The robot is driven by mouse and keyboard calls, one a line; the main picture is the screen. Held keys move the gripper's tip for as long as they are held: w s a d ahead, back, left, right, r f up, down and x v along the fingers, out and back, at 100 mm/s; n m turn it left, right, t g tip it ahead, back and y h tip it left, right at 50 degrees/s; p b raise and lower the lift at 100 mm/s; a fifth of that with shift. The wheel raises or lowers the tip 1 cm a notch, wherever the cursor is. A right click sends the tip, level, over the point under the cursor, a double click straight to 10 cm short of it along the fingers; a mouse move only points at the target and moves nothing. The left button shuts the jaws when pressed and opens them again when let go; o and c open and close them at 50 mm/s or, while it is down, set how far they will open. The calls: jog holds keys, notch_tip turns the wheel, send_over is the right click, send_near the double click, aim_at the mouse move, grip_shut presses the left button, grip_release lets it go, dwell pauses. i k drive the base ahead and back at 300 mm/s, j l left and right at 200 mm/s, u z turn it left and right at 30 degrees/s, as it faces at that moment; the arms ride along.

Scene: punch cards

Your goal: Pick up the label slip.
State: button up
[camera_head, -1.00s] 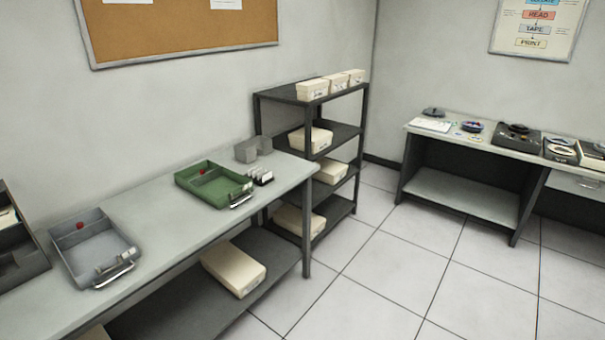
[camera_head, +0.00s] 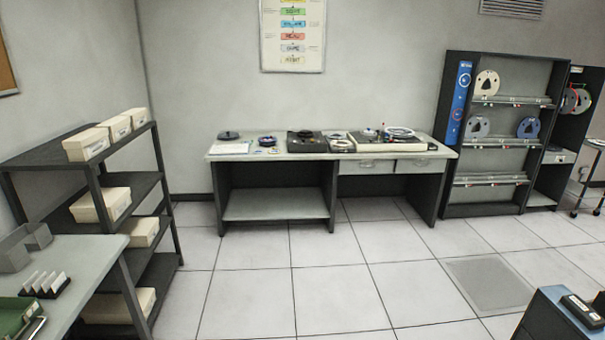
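I cannot make out a label slip for certain. A flat white sheet (camera_head: 230,147) lies at the left end of the desk (camera_head: 221,157) by the far wall. Small pale pieces (camera_head: 267,151) lie to its right, too small to identify. Several small white cards stand in a dark holder (camera_head: 45,284) on the table at the lower left. My gripper is not in view.
A shelf rack (camera_head: 147,178) with cream boxes stands at the left, beside the near table (camera_head: 90,252). A tape rack (camera_head: 490,152) stands at the right. A blue-sided unit (camera_head: 540,300) is at the lower right. The tiled floor (camera_head: 300,270) between is clear.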

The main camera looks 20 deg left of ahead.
aim_at(28, 286)
jog(key=i+j+u, duration=0.3)
jog(key=j+u, duration=0.25)
jog(key=i+j+u, duration=0.2)
jog(key=i+u, duration=0.2)
jog(key=u, duration=0.15)
jog(key=i+j+u, duration=0.1)
jog(key=i+u, duration=0.8)
jog(key=u, duration=0.15)
jog(key=i+l+u, duration=0.25)
jog(key=i+u, duration=0.15)
jog(key=u, duration=0.15)
jog(key=i+l+u, duration=0.35)
jog(key=u, duration=0.2)
jog(key=i+l+u, duration=0.2)
jog(key=l+u, duration=0.35)
jog(key=i+l+u, duration=0.15)
jog(key=l+u, duration=0.35)
jog(key=l, duration=0.15)
